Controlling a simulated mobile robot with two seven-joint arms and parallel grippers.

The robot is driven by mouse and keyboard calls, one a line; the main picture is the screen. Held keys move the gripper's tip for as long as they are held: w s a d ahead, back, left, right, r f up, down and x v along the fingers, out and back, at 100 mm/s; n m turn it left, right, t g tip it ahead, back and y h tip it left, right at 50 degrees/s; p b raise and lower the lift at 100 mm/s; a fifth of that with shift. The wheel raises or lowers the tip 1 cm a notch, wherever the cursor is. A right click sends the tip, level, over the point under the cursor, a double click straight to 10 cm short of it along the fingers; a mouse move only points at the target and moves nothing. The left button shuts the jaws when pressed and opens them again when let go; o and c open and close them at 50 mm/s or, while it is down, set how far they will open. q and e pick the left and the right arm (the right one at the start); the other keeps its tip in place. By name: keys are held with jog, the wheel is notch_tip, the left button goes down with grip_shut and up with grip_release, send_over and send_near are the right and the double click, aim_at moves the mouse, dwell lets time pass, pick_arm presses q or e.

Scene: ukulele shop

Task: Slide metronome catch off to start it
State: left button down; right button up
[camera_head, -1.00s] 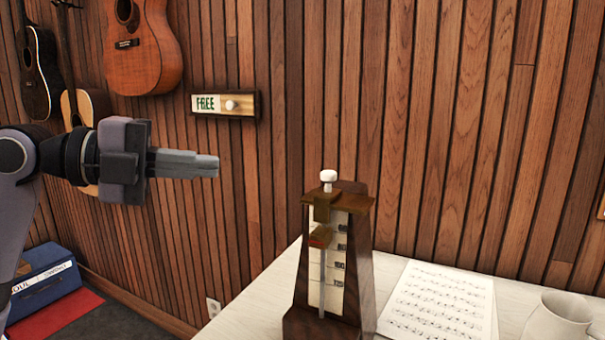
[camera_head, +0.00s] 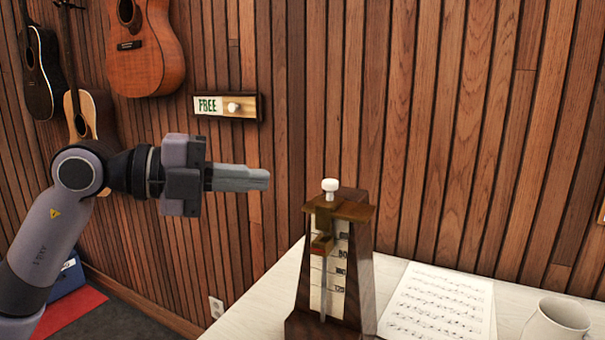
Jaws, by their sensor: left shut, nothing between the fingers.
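A brown catch block (camera_head: 323,218) sits at the top front, over the pendulum rod's upper end. The pendulum (camera_head: 324,285) hangs down the scale with a reddish-brown weight (camera_head: 322,244) just below the catch; the rod is close to upright. My left gripper (camera_head: 262,179) is shut and empty, pointing right. In the picture it is left of the metronome's top and a little higher, apart from it. My right gripper is not in view.
Sheet music (camera_head: 439,305) and a white mug (camera_head: 558,322) lie right of the metronome on the white table (camera_head: 250,307). A sign reading FREE (camera_head: 210,105) is on the slatted wall. Guitars (camera_head: 145,48) hang at the upper left.

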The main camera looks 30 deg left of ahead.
aim_at(324, 183)
pick_arm(q)
jog(key=p+x, duration=0.2)
jog(key=x, duration=0.6)
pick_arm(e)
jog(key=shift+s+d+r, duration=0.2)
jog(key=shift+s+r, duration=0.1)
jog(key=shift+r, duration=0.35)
